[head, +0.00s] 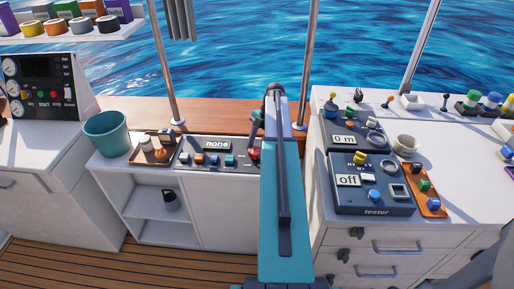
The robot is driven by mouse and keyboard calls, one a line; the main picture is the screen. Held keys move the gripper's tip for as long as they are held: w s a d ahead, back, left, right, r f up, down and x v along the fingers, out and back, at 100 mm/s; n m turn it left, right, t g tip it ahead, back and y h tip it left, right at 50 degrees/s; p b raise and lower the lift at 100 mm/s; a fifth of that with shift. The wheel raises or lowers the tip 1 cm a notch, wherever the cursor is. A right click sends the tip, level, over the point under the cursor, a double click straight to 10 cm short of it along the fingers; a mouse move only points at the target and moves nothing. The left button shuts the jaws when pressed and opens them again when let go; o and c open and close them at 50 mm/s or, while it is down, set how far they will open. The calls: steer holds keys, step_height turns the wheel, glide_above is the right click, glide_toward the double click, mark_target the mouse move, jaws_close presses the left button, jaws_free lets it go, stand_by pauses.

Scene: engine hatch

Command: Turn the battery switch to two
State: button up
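A grey panel (219,143) with a display reading "none" lies on the low white counter left of my arm. It carries several small coloured knobs and blocks. A red knob (254,153) sits at its right end, partly hidden by my teal arm. No label shows which control is the battery switch, and no "two" is readable. My gripper (256,138) appears as a dark shape beside the arm's far end, close above the red knob. Its fingers are too small and covered to tell whether they are open or touch the knob.
A teal bucket (107,134) and a brown tray (156,149) stand left of the panel. Metal posts rise behind.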

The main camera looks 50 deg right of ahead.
steer(key=c, duration=0.5)
